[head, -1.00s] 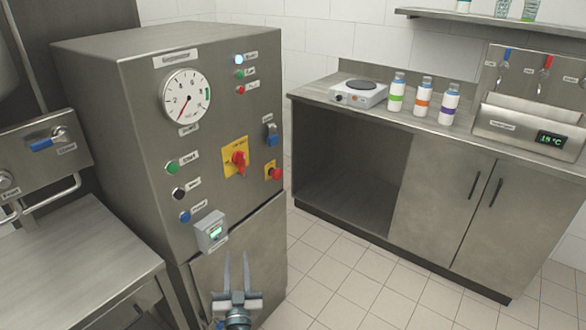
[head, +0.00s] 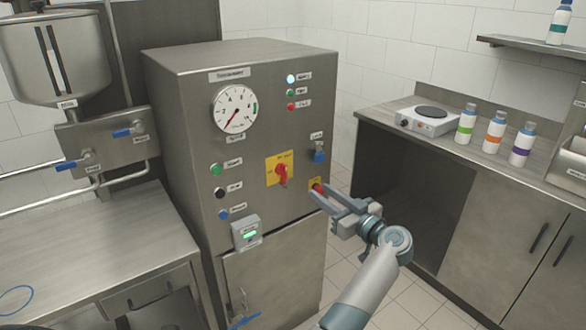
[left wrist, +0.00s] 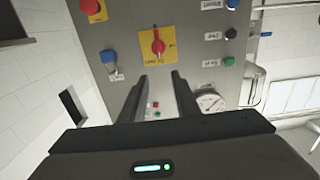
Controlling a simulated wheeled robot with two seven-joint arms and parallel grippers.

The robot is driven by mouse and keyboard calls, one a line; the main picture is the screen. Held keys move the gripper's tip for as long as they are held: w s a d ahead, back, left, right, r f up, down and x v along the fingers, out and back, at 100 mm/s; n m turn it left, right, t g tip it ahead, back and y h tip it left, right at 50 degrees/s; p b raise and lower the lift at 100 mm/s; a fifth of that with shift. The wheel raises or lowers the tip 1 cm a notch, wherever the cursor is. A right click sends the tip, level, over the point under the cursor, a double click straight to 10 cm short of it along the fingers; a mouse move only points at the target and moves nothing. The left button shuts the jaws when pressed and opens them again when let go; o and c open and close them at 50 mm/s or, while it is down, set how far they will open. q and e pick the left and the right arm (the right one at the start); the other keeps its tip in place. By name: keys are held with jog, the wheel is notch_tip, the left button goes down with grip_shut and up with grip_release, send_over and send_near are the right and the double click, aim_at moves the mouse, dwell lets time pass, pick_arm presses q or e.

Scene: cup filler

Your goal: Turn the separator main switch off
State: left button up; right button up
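The separator main switch (head: 281,173) is a red rotary handle on a yellow plate, on the front of the steel cabinet. In the head view its handle hangs roughly downward. In the left wrist view the red handle (left wrist: 158,46) is just beyond my fingertips, roughly in line with the gap between them. My left gripper (head: 318,193) is in front of the panel, to the lower right of the switch in the head view. It also shows in the left wrist view (left wrist: 159,76), its two fingers apart and nothing between them. My right gripper is not in view.
A red push button (head: 317,187) on a yellow plate is partly hidden by my left fingers. A blue-handled switch (head: 319,154) is above it. Green, black and blue buttons, a gauge (head: 235,109) and a small display box (head: 246,233) share the panel. A counter stands right.

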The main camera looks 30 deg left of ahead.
aim_at(286, 166)
pick_arm(q)
jog(key=shift+w, duration=0.1)
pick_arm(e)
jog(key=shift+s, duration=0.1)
